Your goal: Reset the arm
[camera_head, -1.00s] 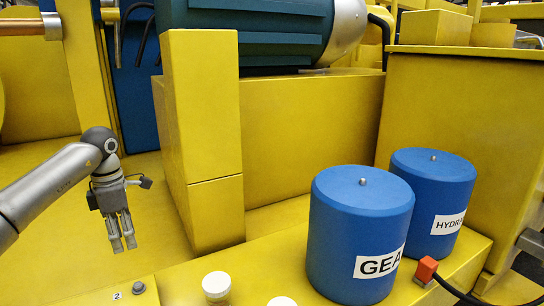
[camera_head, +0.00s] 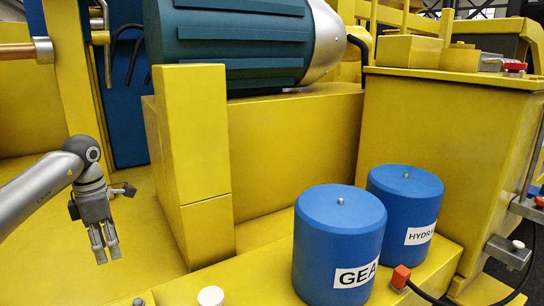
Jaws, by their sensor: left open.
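My left gripper (camera_head: 104,243) hangs at the left of the head view, fingers pointing down and slightly apart, with nothing between them. It is above the yellow floor panel, left of a tall yellow post (camera_head: 195,150), and touches nothing that I can see. My left arm comes in from the left edge. My right gripper does not show.
Two blue canisters stand at the lower right, one labelled "GEA" (camera_head: 338,240) and one "HYDR" (camera_head: 406,208). A red-orange connector (camera_head: 401,277) with a black cable lies beside them. A large teal motor (camera_head: 240,45) sits behind. A white cap (camera_head: 211,296) is at the bottom edge.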

